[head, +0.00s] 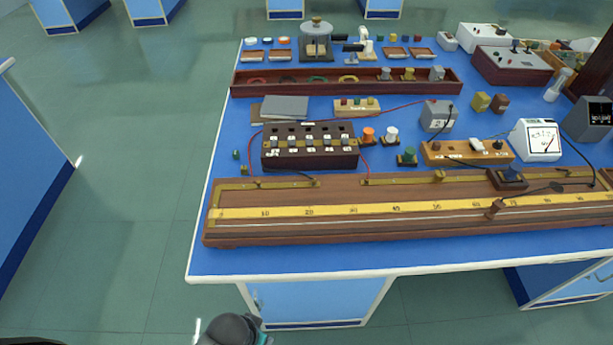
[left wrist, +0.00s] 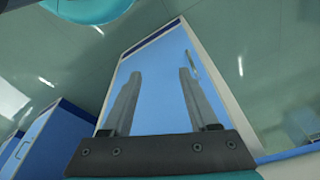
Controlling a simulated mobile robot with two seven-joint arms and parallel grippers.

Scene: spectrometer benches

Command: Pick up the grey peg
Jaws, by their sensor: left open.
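No single grey peg can be told for certain. Two small grey pieces, possibly pegs, show in the head view in the long dark-red tray (head: 300,91) at the back of the bench: one grey piece (head: 386,73) right of centre and another grey piece (head: 437,73) at the right end. A yellow piece (head: 408,74) stands between them. My left gripper (left wrist: 160,72) is open and empty in the left wrist view, before a blue cabinet panel. In the head view, only part of my arm shows below the bench's front edge, far from the tray. My right gripper is not in view.
A long wooden wire bridge (head: 400,230) lies along the front of the blue bench (head: 240,264). A dark resistance box (head: 310,160), a white meter (head: 535,141) and red leads lie between it and the tray.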

